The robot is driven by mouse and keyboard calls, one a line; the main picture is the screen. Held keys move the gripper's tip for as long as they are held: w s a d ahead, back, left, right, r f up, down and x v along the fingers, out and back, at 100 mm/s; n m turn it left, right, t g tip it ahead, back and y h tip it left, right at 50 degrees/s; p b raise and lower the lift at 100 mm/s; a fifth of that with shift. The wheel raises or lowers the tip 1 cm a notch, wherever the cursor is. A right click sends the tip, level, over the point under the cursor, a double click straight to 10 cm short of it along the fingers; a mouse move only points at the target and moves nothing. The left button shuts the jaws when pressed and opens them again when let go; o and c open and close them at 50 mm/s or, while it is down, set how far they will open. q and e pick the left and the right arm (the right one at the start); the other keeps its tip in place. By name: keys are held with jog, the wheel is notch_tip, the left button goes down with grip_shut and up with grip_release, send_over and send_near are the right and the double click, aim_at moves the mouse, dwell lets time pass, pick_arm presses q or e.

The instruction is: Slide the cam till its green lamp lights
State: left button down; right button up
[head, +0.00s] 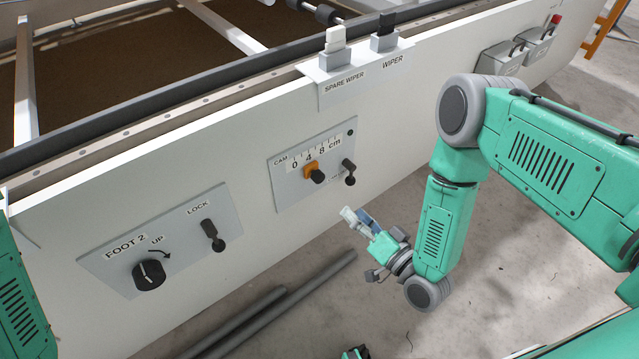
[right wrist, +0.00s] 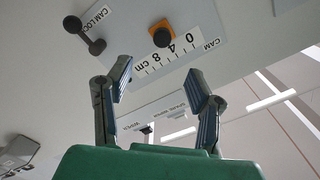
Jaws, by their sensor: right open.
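The cam panel (head: 285,190) is on the white front of the gantry. Its orange cam slider (head: 311,168) has a black knob (head: 318,177) and stands near the 4 mark of the 0-4-8 cm scale. A small lamp (head: 350,132) at the panel's upper right looks dark. The cam lock lever (head: 348,171) is right of the slider with its knob pointing down. My right gripper (head: 358,218) is open and empty, below and right of the slider, apart from it. In the right wrist view the slider (right wrist: 162,34) lies beyond the open fingers (right wrist: 160,78). My left gripper is not visible.
Left of the cam panel are the FOOT 2 dial (head: 149,274) and the LOCK lever (head: 213,236). Grey bars (head: 270,310) lie on the floor below.

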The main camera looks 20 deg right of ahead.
aim_at(321, 181)
jog(key=b+x, duration=0.2)
jog(key=x, duration=0.5)
jog(key=b+x, duration=0.1)
jog(key=x, duration=0.5)
jog(key=shift+w+a+r+b, duration=0.25)
jog(key=shift+w+b, duration=0.1)
jog(key=shift+d, duration=0.1)
grip_shut()
